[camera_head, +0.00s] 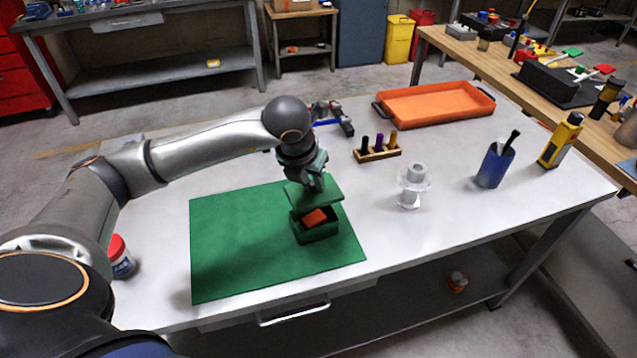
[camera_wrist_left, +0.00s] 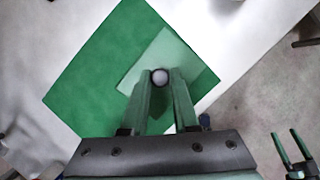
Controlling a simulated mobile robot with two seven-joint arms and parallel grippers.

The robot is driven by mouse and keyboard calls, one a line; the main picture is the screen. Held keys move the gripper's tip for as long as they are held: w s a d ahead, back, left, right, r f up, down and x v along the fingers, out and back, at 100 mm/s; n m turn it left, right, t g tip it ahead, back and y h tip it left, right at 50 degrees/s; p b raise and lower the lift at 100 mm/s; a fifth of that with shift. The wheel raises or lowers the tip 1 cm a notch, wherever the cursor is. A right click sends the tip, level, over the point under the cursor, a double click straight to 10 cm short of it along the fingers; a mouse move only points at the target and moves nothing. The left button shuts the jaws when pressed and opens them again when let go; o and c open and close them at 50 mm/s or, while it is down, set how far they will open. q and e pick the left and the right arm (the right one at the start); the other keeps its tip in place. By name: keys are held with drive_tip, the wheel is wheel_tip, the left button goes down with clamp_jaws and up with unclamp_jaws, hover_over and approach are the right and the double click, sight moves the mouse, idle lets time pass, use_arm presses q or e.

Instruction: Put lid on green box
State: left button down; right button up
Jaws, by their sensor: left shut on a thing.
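The green box (camera_head: 318,234) stands open on a green mat (camera_head: 235,240) on the white table, with an orange-red block (camera_head: 314,217) inside. My left gripper (camera_head: 313,181) is shut on the knob of the flat green lid (camera_head: 328,192). The lid is held above the box, toward its back, with a gap at the front. In the left wrist view the pale round knob (camera_wrist_left: 159,77) sits between the left fingertips (camera_wrist_left: 160,82), and the lid (camera_wrist_left: 182,60) hides the box. My right gripper (camera_wrist_left: 289,149) shows at the lower right there, fingers apart and empty.
An orange tray (camera_head: 435,104), a wooden rack of markers (camera_head: 377,152), a white spool-like piece (camera_head: 412,188), a blue cup (camera_head: 494,166) and a yellow bottle (camera_head: 561,141) stand right of the mat. A red-capped jar (camera_head: 121,258) is at the left. The mat's left half is clear.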

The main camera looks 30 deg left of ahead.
sight(310, 195)
use_arm(q)
drive_tip(key=shift+f+b, duration=1.4)
drive_tip(key=shift+f, duration=1.05)
drive_tip(key=shift+f+b, duration=0.75)
drive_tip(key=shift+b, duration=0.05)
drive_tip(key=shift+b, duration=0.5)
drive_tip(key=shift+f+b, duration=0.15)
drive_tip(key=shift+b, duration=0.55)
idle(0.4)
drive_tip(key=shift+c, duration=0.6)
unclamp_jaws()
